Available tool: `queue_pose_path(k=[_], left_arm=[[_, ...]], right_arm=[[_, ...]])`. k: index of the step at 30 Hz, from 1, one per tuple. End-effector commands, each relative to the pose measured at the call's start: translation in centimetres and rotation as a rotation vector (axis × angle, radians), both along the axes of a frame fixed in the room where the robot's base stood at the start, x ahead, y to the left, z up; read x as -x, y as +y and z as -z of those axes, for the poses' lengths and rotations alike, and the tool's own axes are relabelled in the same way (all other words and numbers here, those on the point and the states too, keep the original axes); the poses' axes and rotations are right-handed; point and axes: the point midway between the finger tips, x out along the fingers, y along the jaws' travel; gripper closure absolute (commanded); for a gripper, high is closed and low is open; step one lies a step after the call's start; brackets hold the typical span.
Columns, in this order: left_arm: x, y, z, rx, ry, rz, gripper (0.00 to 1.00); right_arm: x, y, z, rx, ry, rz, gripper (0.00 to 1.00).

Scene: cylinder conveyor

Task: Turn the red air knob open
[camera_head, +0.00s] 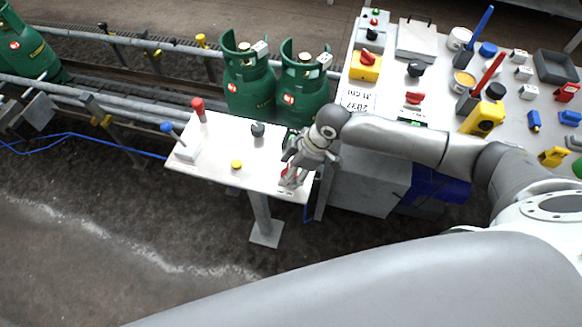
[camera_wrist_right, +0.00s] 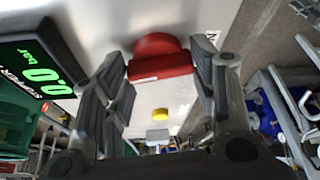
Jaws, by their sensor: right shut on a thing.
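The red air knob (camera_wrist_right: 160,58) sits on a white panel, between the two fingers of my right gripper (camera_wrist_right: 160,75) in the wrist view. In the head view my right gripper (camera_head: 293,177) is at the right end of the small white table (camera_head: 215,165), and mostly hides the knob there. The gripper is shut on the knob. A black display (camera_wrist_right: 38,68) beside it shows 0.0 bar in green digits. My left gripper is not in view.
The small table carries a red-topped lever (camera_head: 198,108), a blue-handled lever (camera_head: 168,128), a black knob (camera_head: 257,129) and a yellow button (camera_head: 236,164). Green gas cylinders (camera_head: 248,85) stand on the conveyor behind. A larger bench (camera_head: 430,88) at right holds many tools.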

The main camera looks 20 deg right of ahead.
Motion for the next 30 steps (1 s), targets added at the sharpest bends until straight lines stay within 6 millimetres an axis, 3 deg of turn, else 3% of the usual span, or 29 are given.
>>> queue_pose_path(k=[11,30], left_arm=[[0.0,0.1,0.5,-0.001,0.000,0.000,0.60],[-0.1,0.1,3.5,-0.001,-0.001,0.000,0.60]], right_arm=[[-0.3,0.1,0.0,-0.004,-0.001,-0.351,0.70],[-0.6,0.2,0.1,-0.002,-0.003,-0.959,0.70]])
